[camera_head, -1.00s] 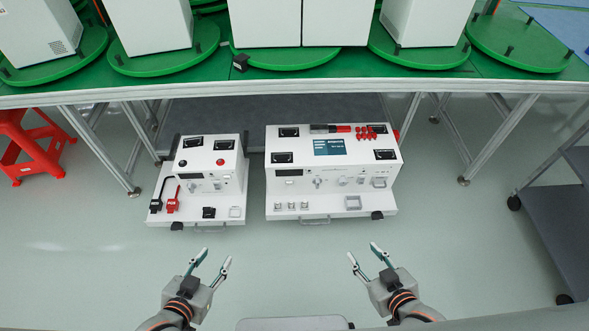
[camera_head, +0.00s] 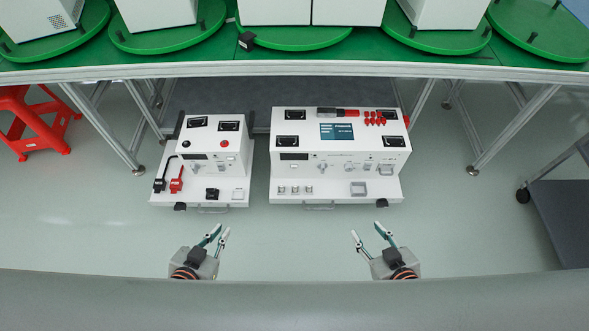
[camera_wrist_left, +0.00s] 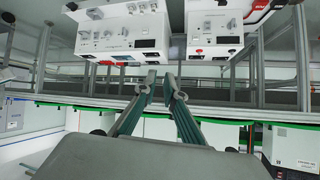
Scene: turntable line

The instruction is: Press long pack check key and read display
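Two white instrument units stand side by side ahead of my grippers: a larger one (camera_head: 330,176) on the right and a smaller one (camera_head: 235,180) on the left. The larger unit's front has a dark display (camera_head: 294,156) and small knobs and keys; labels and any reading are too small to tell. The smaller unit also has a dark display (camera_head: 195,157). Which key is the long pack check key cannot be told. My left gripper (camera_head: 218,232) and right gripper (camera_head: 368,233) are open, empty and apart from the units. The left wrist view shows the larger unit (camera_wrist_left: 120,28) upside down.
A green bench (camera_head: 300,64) with turntables and white boxes stands behind and above the units. A red stool (camera_head: 40,120) is at the left, a grey cart (camera_head: 565,215) at the right. A grey band (camera_head: 290,300) crosses the bottom. Floor before the units is clear.

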